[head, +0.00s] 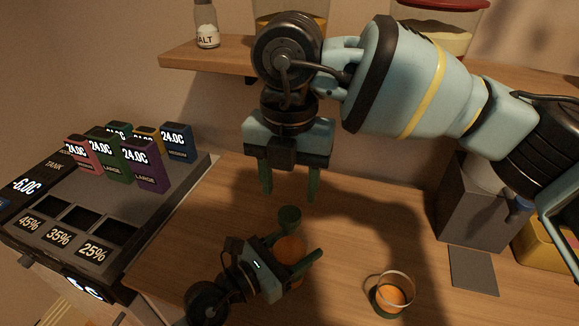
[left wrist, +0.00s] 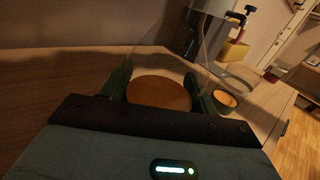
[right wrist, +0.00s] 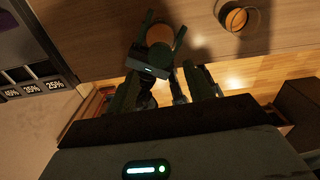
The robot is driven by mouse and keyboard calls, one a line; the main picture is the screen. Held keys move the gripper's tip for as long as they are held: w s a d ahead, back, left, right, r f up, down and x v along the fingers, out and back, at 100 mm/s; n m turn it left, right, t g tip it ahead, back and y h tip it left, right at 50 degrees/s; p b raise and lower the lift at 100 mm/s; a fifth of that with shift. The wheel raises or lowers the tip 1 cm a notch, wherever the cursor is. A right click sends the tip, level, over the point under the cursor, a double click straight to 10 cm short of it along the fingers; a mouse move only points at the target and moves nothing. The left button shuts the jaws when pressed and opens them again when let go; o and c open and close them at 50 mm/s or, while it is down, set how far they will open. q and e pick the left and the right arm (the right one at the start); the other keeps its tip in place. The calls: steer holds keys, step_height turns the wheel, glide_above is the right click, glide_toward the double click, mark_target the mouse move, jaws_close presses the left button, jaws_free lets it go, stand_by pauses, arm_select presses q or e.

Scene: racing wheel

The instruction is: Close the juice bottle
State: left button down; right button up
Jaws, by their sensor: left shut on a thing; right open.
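The juice bottle (head: 291,247) is clear with orange juice in it and stands on the wooden counter. My left gripper (head: 296,257) is shut around its body from the lower left. The juice also shows between the fingers in the left wrist view (left wrist: 159,93) and the right wrist view (right wrist: 159,34). A small dark green round piece (head: 289,217), perhaps the cap, shows just above the juice in the head view; I cannot tell whether it is seated on the bottle. My right gripper (head: 290,190) is open and empty, pointing down above that green piece.
A glass with orange juice (head: 393,292) stands to the right of the bottle. A dispenser panel with coloured cartridges (head: 110,180) is at the left. A grey machine (head: 470,215) and a yellow box (head: 545,248) are at the right. A shelf with a salt jar (head: 206,25) runs above.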

steer(key=n, duration=0.5)
steer(key=shift+r, duration=0.15)
steer(key=n, duration=0.2)
steer(key=shift+r+n, duration=0.1)
steer(key=shift+n, duration=0.3)
steer(key=n, duration=0.6)
steer(key=shift+r, duration=0.15)
steer(key=n, duration=0.3)
steer(key=shift+r, duration=0.1)
steer(key=n, duration=0.4)
steer(key=shift+r+n, duration=0.1)
steer(key=shift+n, duration=0.3)
steer(key=n, duration=0.6)
steer(key=shift+r, duration=0.2)
steer(key=n, duration=0.3)
steer(key=shift+r, duration=0.1)
steer(key=n, duration=0.4)
steer(key=shift+r+n, duration=0.1)
steer(key=shift+n, duration=0.3)
steer(key=n, duration=0.4)
steer(key=shift+r+n, duration=0.1)
steer(key=shift+n, duration=0.2)
steer(key=n, duration=0.4)
steer(key=shift+r, duration=0.15)
